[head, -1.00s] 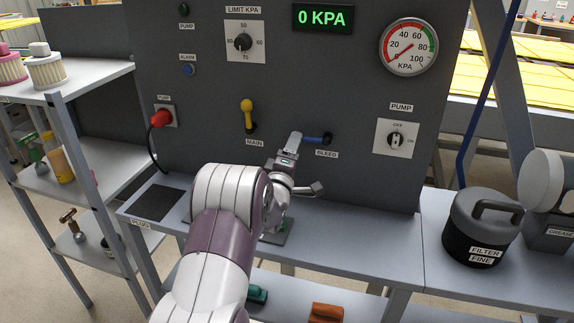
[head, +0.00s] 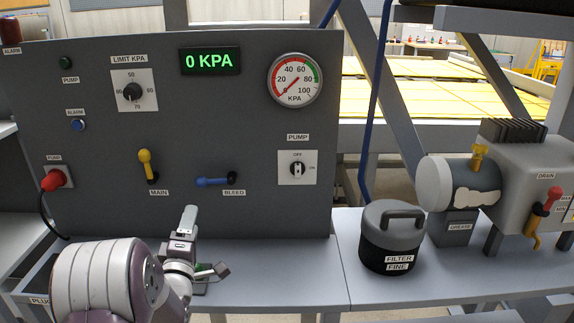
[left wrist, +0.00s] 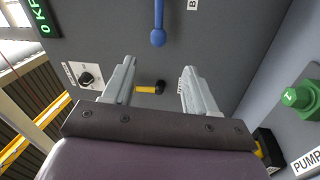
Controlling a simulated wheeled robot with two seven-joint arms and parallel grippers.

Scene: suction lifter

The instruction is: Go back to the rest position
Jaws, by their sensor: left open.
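My left gripper (head: 205,241) is open and empty in front of the lower part of the dark panel (head: 265,215), below the bleed lever. In the left wrist view its two fingers stand apart with nothing between them (left wrist: 158,76). The blue bleed lever (head: 212,181) lies level, its handle toward the left, clear of the gripper. A blue lever also shows past the fingers in the left wrist view (left wrist: 158,28). The yellow main lever (head: 147,165) stands nearly upright. My right gripper is not in view.
The display (head: 210,61) reads 0 KPA. A red plug (head: 55,180) sits in the panel at left. A black filter canister (head: 390,240) stands on the bench (head: 290,275) at right, beside a grey machine (head: 540,180). The bench between panel and canister is clear.

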